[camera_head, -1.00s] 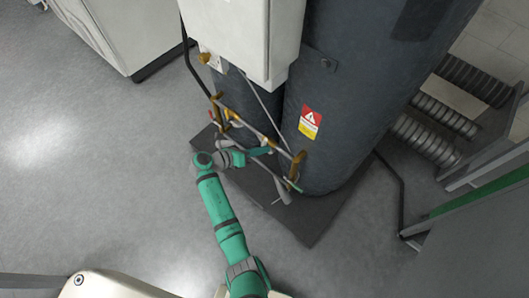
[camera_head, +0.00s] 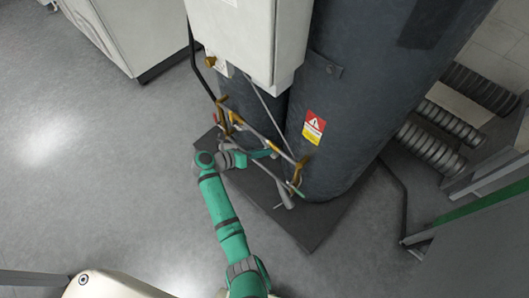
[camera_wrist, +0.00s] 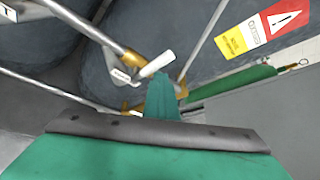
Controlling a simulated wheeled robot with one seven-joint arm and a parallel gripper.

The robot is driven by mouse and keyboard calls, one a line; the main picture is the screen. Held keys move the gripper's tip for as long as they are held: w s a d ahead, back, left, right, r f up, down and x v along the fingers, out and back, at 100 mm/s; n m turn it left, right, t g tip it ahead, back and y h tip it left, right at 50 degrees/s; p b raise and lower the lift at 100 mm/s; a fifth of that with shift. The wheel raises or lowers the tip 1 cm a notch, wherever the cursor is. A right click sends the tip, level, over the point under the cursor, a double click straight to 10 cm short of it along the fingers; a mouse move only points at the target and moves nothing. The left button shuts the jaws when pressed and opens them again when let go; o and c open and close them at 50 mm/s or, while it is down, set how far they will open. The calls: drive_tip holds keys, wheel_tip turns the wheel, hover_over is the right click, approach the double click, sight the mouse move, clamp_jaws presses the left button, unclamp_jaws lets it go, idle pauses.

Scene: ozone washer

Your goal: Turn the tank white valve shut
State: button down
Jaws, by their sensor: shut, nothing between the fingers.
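The white valve handle (camera_wrist: 157,64) shows in the wrist view as a short pale lever, tilted up to the right, beside a brass fitting (camera_wrist: 133,59) on a pipe. In the head view my gripper (camera_head: 274,152) reaches into the pipework in front of the dark tank (camera_head: 345,110). I cannot make out the white handle clearly there.
Thin pipes with brass fittings (camera_head: 298,172) run close around my gripper. A grey-white box (camera_head: 245,40) hangs above. The tank stands on a dark base plate (camera_head: 310,228). Ribbed hoses (camera_head: 432,142) lie at the right. The floor at the left is clear.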

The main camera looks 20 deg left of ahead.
drive_tip(key=shift+w+a+r, duration=0.25)
drive_tip(key=shift+a+r, duration=0.1)
drive_tip(key=shift+a, duration=0.05)
drive_tip(key=s+d, duration=0.3)
drive_tip(key=d, duration=0.1)
drive_tip(key=s+a, duration=0.5)
drive_tip(key=a, duration=0.3)
drive_tip(key=shift+s+f, duration=0.2)
drive_tip(key=shift+f, duration=0.15)
